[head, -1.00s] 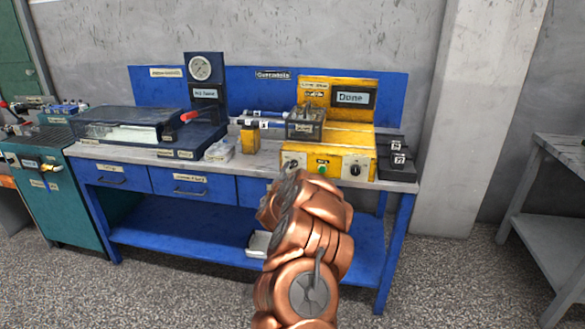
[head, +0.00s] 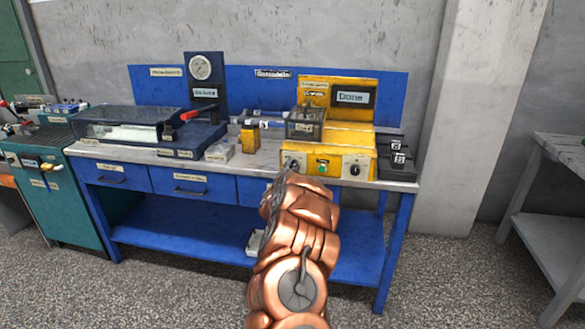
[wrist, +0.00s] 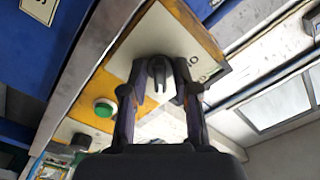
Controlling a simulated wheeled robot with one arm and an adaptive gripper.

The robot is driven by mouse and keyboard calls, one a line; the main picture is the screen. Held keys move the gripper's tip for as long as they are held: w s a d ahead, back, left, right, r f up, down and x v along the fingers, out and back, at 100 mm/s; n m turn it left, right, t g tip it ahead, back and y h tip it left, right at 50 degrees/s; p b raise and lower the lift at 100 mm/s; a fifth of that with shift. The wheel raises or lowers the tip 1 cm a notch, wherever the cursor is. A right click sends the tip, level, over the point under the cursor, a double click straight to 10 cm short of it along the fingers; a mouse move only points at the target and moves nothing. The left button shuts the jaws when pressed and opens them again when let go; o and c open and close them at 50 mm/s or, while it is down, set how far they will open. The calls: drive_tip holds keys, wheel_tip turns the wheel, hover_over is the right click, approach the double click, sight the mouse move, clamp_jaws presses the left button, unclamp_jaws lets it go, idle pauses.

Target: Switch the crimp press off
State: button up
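The yellow crimp press (head: 338,138) stands at the right of the blue bench, and its display (head: 354,97) seems to read "Done". Its front has a left knob (head: 293,165), a green button (head: 322,168) and a right knob (head: 355,170). In the wrist view, my gripper (wrist: 159,77) is open, with one finger on each side of a dark knob (wrist: 157,72) on a pale plate. Gaps show beside the knob; contact is not clear. This looks like the left knob, with the green button (wrist: 103,107) beside it. In the head view, my arm hides the gripper.
A clear-covered box (head: 305,124) sits on the press. Black blocks (head: 397,160) stand to its right, and a small clear tray (head: 220,152) to its left. A gauge unit (head: 205,80) is farther left. The blue drawers (head: 192,187) lie below the bench top.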

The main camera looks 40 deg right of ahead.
clamp_jaws()
drive_tip(key=shift+s+p, duration=0.1)
drive_tip(key=shift+p, duration=0.2)
drive_tip(key=n+p, duration=0.2)
drive_tip(key=n, duration=0.1)
drive_tip(key=shift+r, duration=0.2)
drive_tip(key=n+p, duration=0.5)
drive_tip(key=shift+n, duration=0.3)
drive_tip(key=n+p, duration=0.4)
drive_tip(key=shift+r+p, duration=0.1)
drive_tip(key=shift+p, duration=0.2)
drive_tip(key=n+p, duration=0.3)
drive_tip(key=n, duration=0.1)
drive_tip(key=shift+n+p, duration=0.35)
drive_tip(key=shift+n, duration=0.25)
